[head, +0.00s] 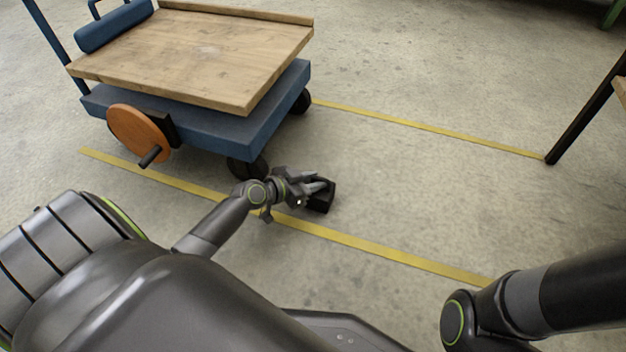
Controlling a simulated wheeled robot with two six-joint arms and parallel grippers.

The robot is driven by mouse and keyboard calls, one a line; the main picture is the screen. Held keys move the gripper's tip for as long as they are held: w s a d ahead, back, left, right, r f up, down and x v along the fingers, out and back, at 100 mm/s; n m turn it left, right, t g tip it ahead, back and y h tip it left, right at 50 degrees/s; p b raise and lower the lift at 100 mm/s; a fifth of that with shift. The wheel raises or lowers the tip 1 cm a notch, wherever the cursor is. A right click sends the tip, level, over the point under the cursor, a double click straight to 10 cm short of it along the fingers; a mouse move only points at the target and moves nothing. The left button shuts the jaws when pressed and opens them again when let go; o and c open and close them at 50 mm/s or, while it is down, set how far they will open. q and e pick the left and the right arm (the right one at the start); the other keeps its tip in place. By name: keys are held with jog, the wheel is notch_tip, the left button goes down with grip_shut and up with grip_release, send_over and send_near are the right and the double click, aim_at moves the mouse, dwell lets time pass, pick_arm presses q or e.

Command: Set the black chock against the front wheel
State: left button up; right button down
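The black chock (325,200) is at the fingertips of my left gripper (316,187), to the right of the cart's near front wheel (246,167), with a gap between chock and wheel. The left gripper's fingers appear closed on the chock and hide part of it. I cannot tell whether the chock touches the floor. The wheel sits under the near right corner of the blue cart (215,133) and is partly covered by the frame. My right gripper is out of view; only part of that arm shows at the lower right.
The cart carries a wooden deck (195,50) and an orange disc (138,133) with a crank on its near side. A second wheel (300,102) is at the far right corner. Yellow floor lines (400,260) run along both sides. A table leg (585,120) stands at right. Floor between is clear.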

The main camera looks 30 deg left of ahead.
pick_arm(q)
jog(key=shift+o, duration=0.2)
jog(key=shift+s+a+r, duration=0.1)
jog(key=shift+s+r, duration=0.05)
jog(key=shift+r, duration=0.1)
jog(key=p+v, duration=0.4)
jog(key=v, duration=0.7)
jog(key=shift+s, duration=0.25)
jog(key=shift+a+r, duration=0.1)
jog(key=shift+r, duration=0.05)
